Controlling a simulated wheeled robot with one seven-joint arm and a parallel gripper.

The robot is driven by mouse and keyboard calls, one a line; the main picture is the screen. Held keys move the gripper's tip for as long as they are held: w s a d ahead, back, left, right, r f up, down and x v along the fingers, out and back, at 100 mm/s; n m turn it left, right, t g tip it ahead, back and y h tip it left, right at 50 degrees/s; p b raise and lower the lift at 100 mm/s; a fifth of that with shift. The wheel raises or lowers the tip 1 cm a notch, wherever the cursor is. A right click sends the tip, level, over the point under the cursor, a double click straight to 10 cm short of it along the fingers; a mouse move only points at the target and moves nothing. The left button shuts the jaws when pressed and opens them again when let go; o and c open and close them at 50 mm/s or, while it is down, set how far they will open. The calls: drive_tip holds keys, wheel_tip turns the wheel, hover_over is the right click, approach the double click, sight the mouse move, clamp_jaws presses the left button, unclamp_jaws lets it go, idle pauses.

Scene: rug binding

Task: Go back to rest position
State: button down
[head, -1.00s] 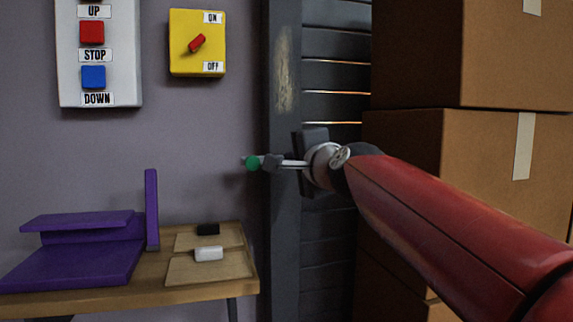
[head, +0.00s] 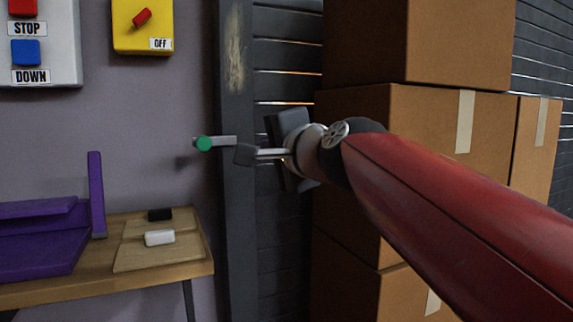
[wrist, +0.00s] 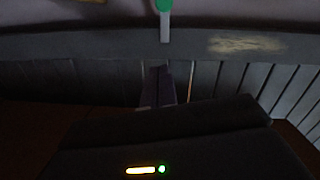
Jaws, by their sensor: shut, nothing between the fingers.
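My gripper (head: 243,154) is in front of the dark post and shutter, at the end of my red arm. Its fingers are together with nothing between them. They also show in the wrist view (wrist: 158,74), pointing up the picture. A grey lever with a green knob (head: 204,143) sticks out by the post, just left of my fingertips. In the wrist view the green knob (wrist: 164,5) is at the top edge, with a gap between its lever and my fingertips.
Stacked cardboard boxes (head: 365,125) stand behind and right of my arm. A wooden table (head: 110,262) at lower left holds purple parts (head: 40,240), a black block (head: 160,214) and a white block (head: 160,237). A yellow switch box (head: 130,32) and button panel (head: 60,55) hang on the wall.

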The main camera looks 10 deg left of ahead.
drive_tip(key=s+d+f+n+g+h+p, duration=0.3)
drive_tip(key=s+d+f+n+g+h, duration=0.1)
drive_tip(key=s+d+f, duration=0.6)
drive_tip(key=s+d+f+n+g+h+p, duration=0.4)
drive_tip(key=s+d+f, duration=0.6)
drive_tip(key=d+f, duration=0.6)
wheel_tip(320, 180, down, 4)
drive_tip(key=shift+s+h, duration=0.35)
drive_tip(key=shift+h, duration=0.75)
drive_tip(key=shift+a, duration=0.2)
